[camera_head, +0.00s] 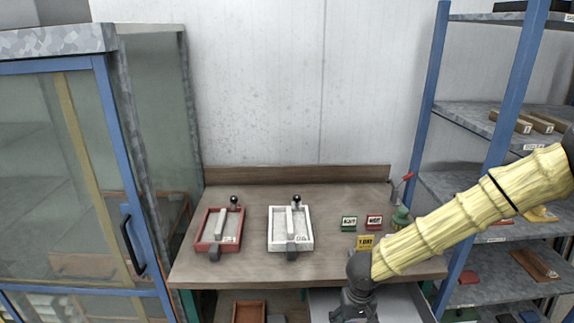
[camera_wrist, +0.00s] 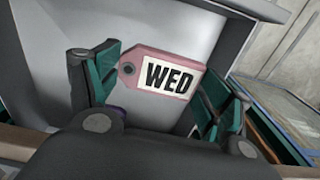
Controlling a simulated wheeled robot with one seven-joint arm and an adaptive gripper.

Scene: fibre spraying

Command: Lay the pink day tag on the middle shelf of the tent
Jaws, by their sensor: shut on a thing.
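The pink day tag (camera_wrist: 163,78), with a white label reading WED, is between the two green-padded fingers of my gripper (camera_wrist: 160,82) in the wrist view. My gripper is shut on it. In the head view my gripper (camera_head: 354,312) is at the bottom, over an open grey drawer (camera_head: 405,303) at the front of the bench; the tag cannot be made out there. A blue-framed cabinet with clear panels (camera_head: 40,170), which looks like the tent, stands at the left. Its front door with a black handle (camera_head: 131,245) appears shut. Its inner shelves show only dimly.
The wooden bench (camera_head: 255,272) holds a red-framed mould (camera_head: 218,230), a white-framed mould (camera_head: 290,228), small green and red signs and a yellow tag (camera_head: 365,242). A blue-posted shelf rack (camera_head: 480,110) stands at the right. The bench's front left is clear.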

